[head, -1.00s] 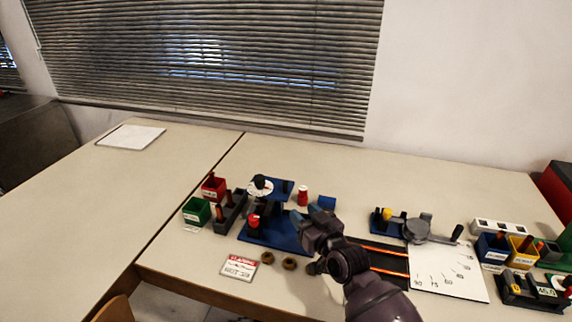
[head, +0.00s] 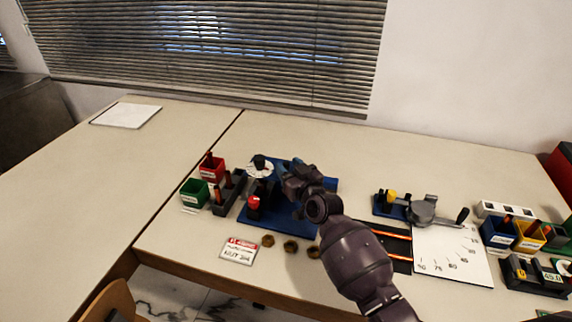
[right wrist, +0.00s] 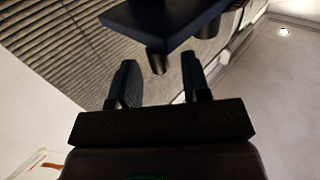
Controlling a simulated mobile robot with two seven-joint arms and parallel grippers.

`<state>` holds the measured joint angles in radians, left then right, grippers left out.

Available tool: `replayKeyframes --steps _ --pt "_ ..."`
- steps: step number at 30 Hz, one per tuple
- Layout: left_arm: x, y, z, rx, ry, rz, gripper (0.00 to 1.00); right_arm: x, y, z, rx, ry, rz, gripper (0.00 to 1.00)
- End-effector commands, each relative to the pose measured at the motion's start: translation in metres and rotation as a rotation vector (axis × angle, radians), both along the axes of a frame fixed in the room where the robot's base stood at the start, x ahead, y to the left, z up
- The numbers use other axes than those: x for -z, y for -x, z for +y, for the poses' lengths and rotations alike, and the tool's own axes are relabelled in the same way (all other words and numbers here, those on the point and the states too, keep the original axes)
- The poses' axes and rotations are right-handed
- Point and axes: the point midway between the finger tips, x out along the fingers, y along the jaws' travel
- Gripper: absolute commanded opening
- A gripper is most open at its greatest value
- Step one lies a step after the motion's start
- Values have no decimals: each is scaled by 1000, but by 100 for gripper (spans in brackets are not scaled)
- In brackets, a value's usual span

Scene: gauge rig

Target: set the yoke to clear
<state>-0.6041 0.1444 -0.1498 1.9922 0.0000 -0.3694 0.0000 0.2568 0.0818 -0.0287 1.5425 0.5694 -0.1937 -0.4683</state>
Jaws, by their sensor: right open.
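The blue rig (head: 262,213) stands near the middle of the table. It carries a white dial (head: 260,172) with a black knob and a red-topped post (head: 253,203). I cannot tell which part is the yoke. My right gripper (head: 287,172) is over the back right of the rig and hides part of it. In the right wrist view the gripper (right wrist: 159,78) is open, and a dark blue plate (right wrist: 165,22) lies beyond its fingertips. A short dark peg (right wrist: 157,61) on the plate lines up with the gap between the fingers. My left gripper is not in view.
Red (head: 212,173) and green (head: 194,192) bins stand left of the rig. A labelled card (head: 239,251) and brown rings (head: 290,246) lie in front. A lever gauge (head: 422,210) with a scale sheet (head: 455,255) and more bins (head: 499,231) are at right. The back of the table is clear.

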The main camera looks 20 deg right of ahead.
Motion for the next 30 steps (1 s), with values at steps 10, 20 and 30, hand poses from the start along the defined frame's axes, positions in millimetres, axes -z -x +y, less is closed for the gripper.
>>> replayKeyframes --steps 10,20,30 --pt "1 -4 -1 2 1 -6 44 0 -19 4 1 0 0 43" --pt "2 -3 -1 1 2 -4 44 0 -19 3 1 0 0 26" --pt "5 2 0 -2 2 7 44 0 -19 3 1 0 0 0"
